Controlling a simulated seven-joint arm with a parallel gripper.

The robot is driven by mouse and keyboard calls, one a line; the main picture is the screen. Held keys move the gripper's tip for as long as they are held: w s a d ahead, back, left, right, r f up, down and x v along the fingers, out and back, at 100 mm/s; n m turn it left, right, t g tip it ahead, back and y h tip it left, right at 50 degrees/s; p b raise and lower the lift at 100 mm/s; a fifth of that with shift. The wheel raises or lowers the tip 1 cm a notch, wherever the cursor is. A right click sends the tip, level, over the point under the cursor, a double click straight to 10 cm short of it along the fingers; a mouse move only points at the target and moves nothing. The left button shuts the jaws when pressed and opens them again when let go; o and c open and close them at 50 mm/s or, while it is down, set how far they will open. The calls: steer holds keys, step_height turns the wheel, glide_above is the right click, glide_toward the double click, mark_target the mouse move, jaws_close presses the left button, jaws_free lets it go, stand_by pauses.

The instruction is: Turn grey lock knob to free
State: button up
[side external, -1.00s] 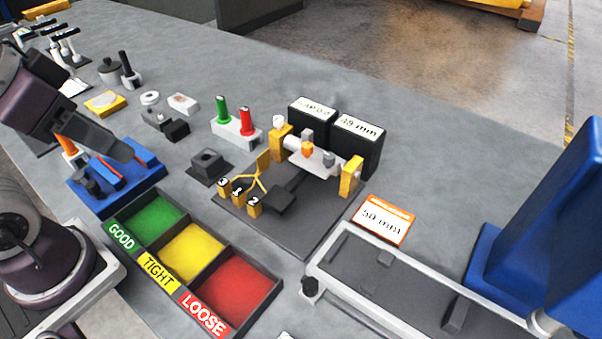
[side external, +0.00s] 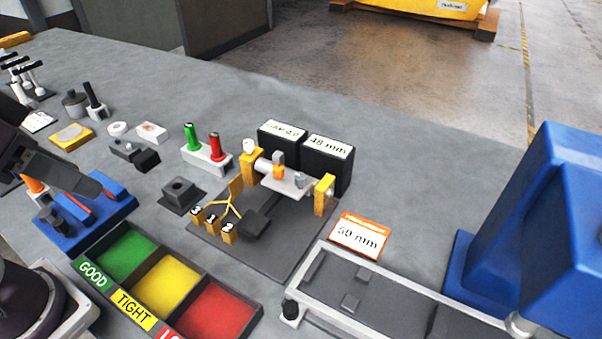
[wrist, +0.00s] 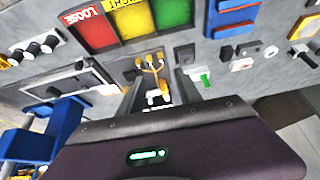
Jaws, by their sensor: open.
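The fixture stands on a dark base plate (side external: 265,262) in the middle of the bench, with yellow end posts and a white bar between them. A small grey knob-like block (side external: 278,158) sits at the bar's middle above an orange part (side external: 279,172). Another grey piece (side external: 300,180) is on the bar's right; I cannot tell which is the lock knob. My gripper (side external: 95,187) is at the left over the blue tray, well apart from the fixture. In the wrist view my gripper (wrist: 160,92) is open, its fingers framing the fixture, whose knob is too small to read.
Black boxes (side external: 327,165) stand close behind the fixture. The GOOD/TIGHT/LOOSE tray (side external: 262,305) is in front, a grey long tray (side external: 365,318) at right.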

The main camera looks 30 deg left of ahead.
steer(key=w+d+r+m+g, duration=0.1)
steer(key=w+d+r+m, duration=0.15)
steer(key=w+m, duration=0.3)
steer(key=m+g, duration=0.4)
steer(key=m, duration=1.1)
glide_above(302, 176)
steer(key=f, duration=0.7)
steer(key=shift+s+a, duration=0.25)
steer(key=shift+s, duration=0.05)
steer(key=shift+g, duration=0.3)
steer(key=f, duration=0.6)
steer(key=shift+w+d+f, duration=0.2)
steer(key=shift+w+f, duration=0.05)
steer(key=shift+f, duration=0.6)
jaws_close()
